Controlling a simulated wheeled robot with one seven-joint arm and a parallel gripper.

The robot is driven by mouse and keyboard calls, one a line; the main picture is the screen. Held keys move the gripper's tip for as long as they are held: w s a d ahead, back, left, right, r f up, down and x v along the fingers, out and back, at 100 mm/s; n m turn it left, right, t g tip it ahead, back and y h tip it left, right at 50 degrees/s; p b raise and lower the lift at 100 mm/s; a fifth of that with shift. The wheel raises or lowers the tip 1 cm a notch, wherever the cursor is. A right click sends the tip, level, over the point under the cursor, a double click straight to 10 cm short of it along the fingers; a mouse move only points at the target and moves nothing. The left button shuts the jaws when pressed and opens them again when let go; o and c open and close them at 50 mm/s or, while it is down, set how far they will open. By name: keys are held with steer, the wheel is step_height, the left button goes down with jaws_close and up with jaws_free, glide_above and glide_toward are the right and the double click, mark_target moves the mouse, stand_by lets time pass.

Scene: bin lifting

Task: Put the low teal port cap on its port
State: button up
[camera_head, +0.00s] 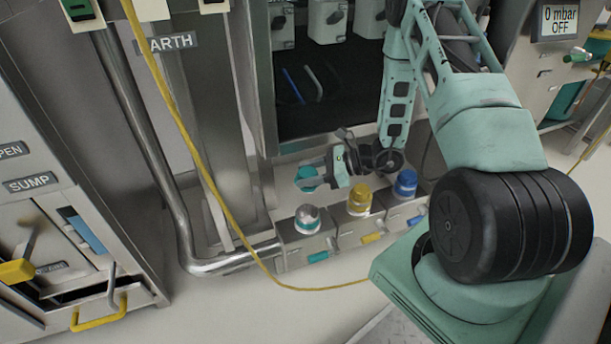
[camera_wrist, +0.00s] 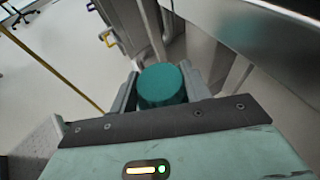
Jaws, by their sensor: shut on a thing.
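My gripper (camera_head: 318,174) is shut on the teal port cap (camera_head: 305,178), a short round cap. In the wrist view the cap (camera_wrist: 162,86) sits between the two grey fingers (camera_wrist: 163,92). In the head view, the bare silver port (camera_head: 307,219) stands on the low block, at the left of a row, with a teal tag (camera_head: 318,257) on the block front below it. The held cap is above and behind this port in the picture, apart from it. The exact height between them is hard to judge.
Beside the bare port stand a yellow cap (camera_head: 359,199) and a blue cap (camera_head: 405,183) on their ports. A yellow cable (camera_head: 215,195) hangs in front on the left, and a bent steel pipe (camera_head: 155,170) runs down beside the block.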

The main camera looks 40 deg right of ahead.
steer(key=shift+f+b, duration=2.45)
steer(key=shift+f, duration=0.6)
steer(key=shift+r+p, duration=0.5)
steer(key=shift+p, duration=0.05)
steer(key=shift+f, duration=0.1)
steer(key=shift+f+b, duration=1)
steer(key=shift+f, duration=0.5)
steer(key=shift+f, duration=0.1)
steer(key=shift+f+b, duration=0.7)
steer(key=shift+f, duration=0.35)
steer(key=shift+f+b, duration=0.4)
steer(key=shift+f, duration=0.65)
steer(key=o, duration=1.2)
steer(key=shift+o, duration=0.2)
